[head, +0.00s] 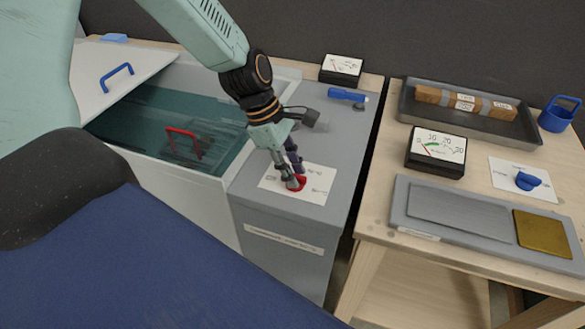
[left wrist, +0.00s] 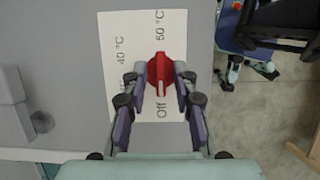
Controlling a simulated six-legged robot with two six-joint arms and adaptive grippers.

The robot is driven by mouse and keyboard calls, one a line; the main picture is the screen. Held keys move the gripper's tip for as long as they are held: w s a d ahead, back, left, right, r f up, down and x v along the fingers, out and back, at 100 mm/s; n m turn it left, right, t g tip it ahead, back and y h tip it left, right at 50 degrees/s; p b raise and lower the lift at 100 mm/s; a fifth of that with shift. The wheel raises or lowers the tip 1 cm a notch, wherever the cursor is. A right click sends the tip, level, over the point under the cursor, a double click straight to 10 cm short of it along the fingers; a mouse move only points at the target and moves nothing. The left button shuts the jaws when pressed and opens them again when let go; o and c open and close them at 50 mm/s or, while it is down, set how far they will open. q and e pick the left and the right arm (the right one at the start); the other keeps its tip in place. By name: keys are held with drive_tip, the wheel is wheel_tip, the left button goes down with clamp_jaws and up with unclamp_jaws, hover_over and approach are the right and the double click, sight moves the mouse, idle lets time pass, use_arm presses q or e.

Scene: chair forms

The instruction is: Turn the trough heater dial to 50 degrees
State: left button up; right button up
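The red heater dial (left wrist: 161,65) sits on a white label plate (left wrist: 118,60) on the grey cabinet top beside the water trough (head: 150,115). In the left wrist view its white mark points to "Off" at the bottom; "50 °C" is at the opposite end and "40 °C" on the left. My left gripper (head: 293,178) reaches down over the dial, partly hiding it in the head view. My right gripper is not in view.
A blue-handled item (head: 346,95) and a meter (head: 341,70) stand behind on the cabinet.

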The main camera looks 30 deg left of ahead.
use_arm(q)
drive_tip(key=shift+c, duration=1.4)
drive_tip(key=shift+s, duration=0.1)
clamp_jaws()
